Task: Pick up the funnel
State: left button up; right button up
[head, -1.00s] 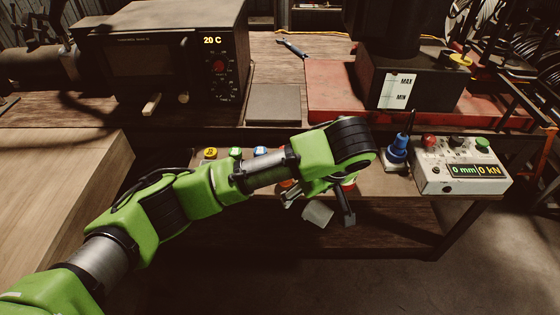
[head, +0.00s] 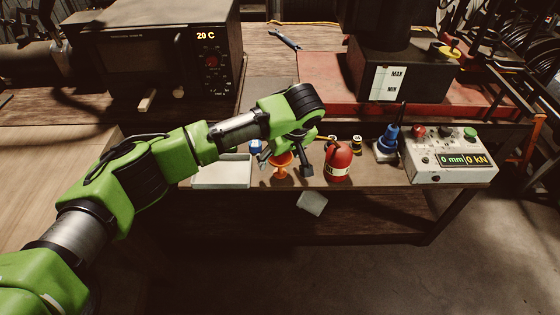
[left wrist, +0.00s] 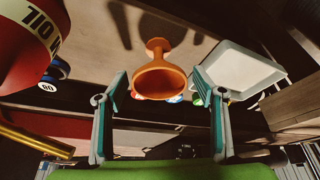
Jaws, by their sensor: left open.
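The orange funnel (head: 282,171) stands on the front shelf of the bench, partly covered by my left gripper in the head view. In the left wrist view the funnel (left wrist: 158,80) shows its wide round mouth and narrow stem. My left gripper (head: 286,160) is open. In the left wrist view its two teal fingers stand on either side of the funnel's mouth, with a gap on both sides. I see no contact. My right gripper is not in view.
A red oil can (head: 339,161) stands just right of my gripper. A pale tray (head: 222,183) lies to the left. A blue pointed object (head: 388,141) and a control box (head: 450,158) are further right. The bench's upper top overhangs behind.

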pick_arm(q)
jog(key=c, duration=1.1)
